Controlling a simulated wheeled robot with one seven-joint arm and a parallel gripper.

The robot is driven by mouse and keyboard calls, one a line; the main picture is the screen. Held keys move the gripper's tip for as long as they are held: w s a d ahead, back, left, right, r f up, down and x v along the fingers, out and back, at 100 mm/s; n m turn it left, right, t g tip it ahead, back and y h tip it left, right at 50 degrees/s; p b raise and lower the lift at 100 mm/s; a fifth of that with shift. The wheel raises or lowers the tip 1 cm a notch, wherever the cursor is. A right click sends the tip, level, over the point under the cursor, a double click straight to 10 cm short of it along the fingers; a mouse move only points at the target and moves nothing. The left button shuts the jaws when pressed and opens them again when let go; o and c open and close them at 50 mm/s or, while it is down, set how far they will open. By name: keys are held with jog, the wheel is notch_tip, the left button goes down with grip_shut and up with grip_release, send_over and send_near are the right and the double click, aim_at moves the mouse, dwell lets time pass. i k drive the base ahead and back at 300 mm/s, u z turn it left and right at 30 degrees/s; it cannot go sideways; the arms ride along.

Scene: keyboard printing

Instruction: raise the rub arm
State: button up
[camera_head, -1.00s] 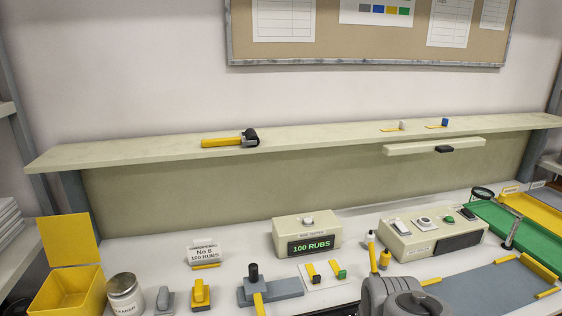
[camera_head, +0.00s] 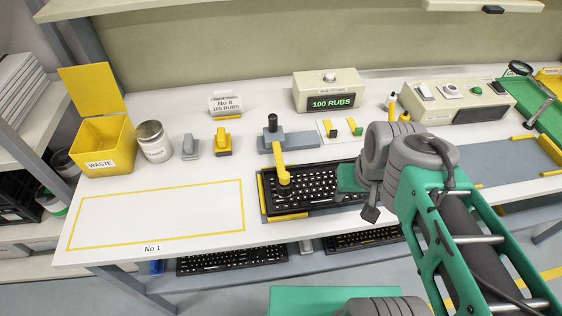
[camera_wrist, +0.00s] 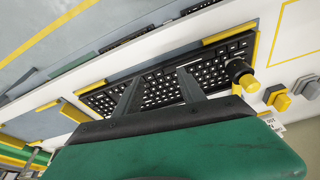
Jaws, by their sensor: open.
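The yellow rub arm (camera_head: 280,160) reaches from a grey rub tester base (camera_head: 300,140) with a black-topped post, forward over a black keyboard (camera_head: 318,190). Its rounded tip is down at the keyboard's left part. In the wrist view the yellow and black rub arm end (camera_wrist: 243,76) stands right of the fingers, over the keyboard (camera_wrist: 165,85). My gripper (camera_wrist: 158,88) is open and empty, its two dark fingers apart above the keys. In the head view my green gripper body is over the keyboard's right side, right of the rub arm; its fingertips are hidden there.
The rub counter (camera_head: 328,92) reads 100 RUBS. Grey and yellow blocks, a jar (camera_head: 153,141) and a yellow waste bin (camera_head: 104,145) stand to the left. The yellow-outlined area marked No 1 (camera_head: 160,215) is clear. A control box (camera_head: 455,101) stands behind right.

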aim_at(283, 183)
jog(key=u, duration=0.95)
jog(key=k, duration=1.2)
jog(key=u, duration=0.7)
jog(key=i, duration=1)
jog(key=z, duration=0.15)
